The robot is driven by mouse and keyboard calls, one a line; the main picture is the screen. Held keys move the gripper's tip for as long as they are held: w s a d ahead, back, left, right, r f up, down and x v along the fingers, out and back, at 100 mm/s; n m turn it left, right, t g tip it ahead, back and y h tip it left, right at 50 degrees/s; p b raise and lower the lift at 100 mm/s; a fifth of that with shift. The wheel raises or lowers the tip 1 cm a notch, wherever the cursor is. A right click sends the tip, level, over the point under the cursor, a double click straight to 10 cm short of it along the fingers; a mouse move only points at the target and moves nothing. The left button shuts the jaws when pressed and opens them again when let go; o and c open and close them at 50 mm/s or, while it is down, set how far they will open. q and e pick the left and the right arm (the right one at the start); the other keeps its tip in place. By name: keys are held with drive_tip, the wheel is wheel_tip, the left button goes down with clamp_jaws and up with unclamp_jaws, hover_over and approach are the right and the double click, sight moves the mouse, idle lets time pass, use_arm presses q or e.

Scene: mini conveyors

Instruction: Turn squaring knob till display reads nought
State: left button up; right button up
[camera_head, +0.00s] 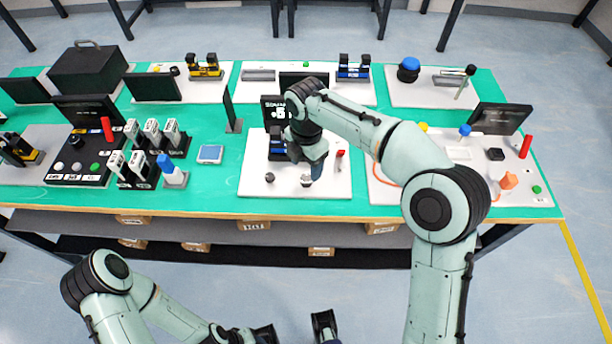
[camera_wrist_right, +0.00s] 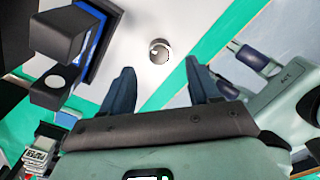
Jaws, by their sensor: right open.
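The display (camera_head: 270,108) stands at the back of a white panel (camera_head: 255,187). Its white text is partly hidden by my right arm and I cannot read the figure. Two small dark knobs are at the panel's front: one at left (camera_head: 270,177), one at right (camera_head: 306,181). My right gripper (camera_head: 315,172) points down close to the right knob. In the right wrist view a round silver knob (camera_wrist_right: 159,50) lies beyond and between the open, empty fingertips (camera_wrist_right: 161,82), apart from both. My left gripper (camera_head: 295,332) is open and empty at the bottom edge, away from the table.
A red-topped lever (camera_head: 340,154) stands on the panel just right of my right gripper. A blue-and-black block (camera_head: 277,150) stands behind the knobs.

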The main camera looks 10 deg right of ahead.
sight(306, 178)
wheel_tip(306, 178, down, 5)
drive_tip(key=shift+f+b, duration=0.2)
drive_tip(key=shift+b, duration=0.15)
drive_tip(key=c, duration=1)
